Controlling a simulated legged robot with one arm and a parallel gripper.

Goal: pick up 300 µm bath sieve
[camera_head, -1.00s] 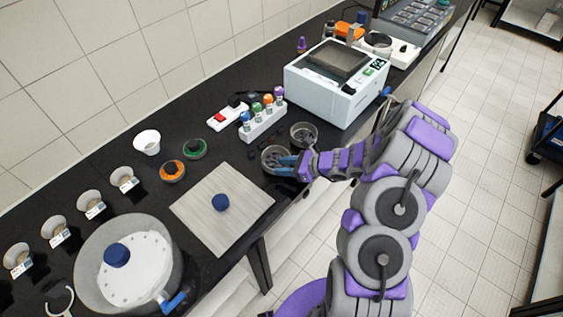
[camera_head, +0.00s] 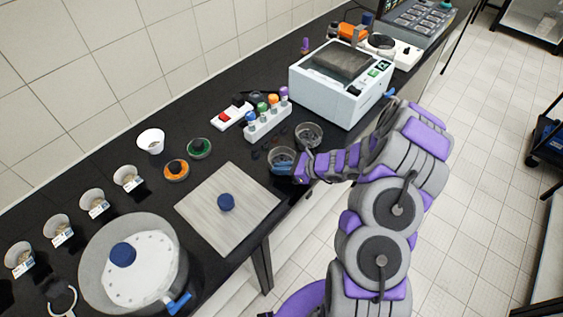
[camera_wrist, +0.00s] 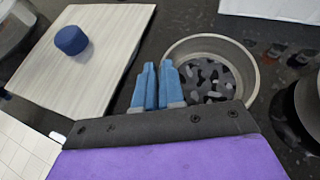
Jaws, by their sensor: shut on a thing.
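A round metal sieve (camera_head: 282,155) stands on the black bench, just left of my gripper (camera_head: 284,168). In the wrist view the sieve (camera_wrist: 248,62) is a shallow metal cup with dark grey patches inside; no size label can be read. My gripper (camera_wrist: 158,86) has two blue fingers close together at the left side of this sieve. They are shut on its wall, though the exact contact is partly hidden. A second similar metal cup (camera_head: 309,132) stands behind it, and part of a round thing (camera_wrist: 302,105) shows at the right of the wrist view.
A pale board (camera_head: 250,207) with a blue knob (camera_head: 227,202) lies left of the gripper. A white shaker box (camera_head: 325,92) and a rack (camera_head: 266,125) of coloured-top bottles stand behind. A large lidded pot (camera_head: 105,255) is at the lower left.

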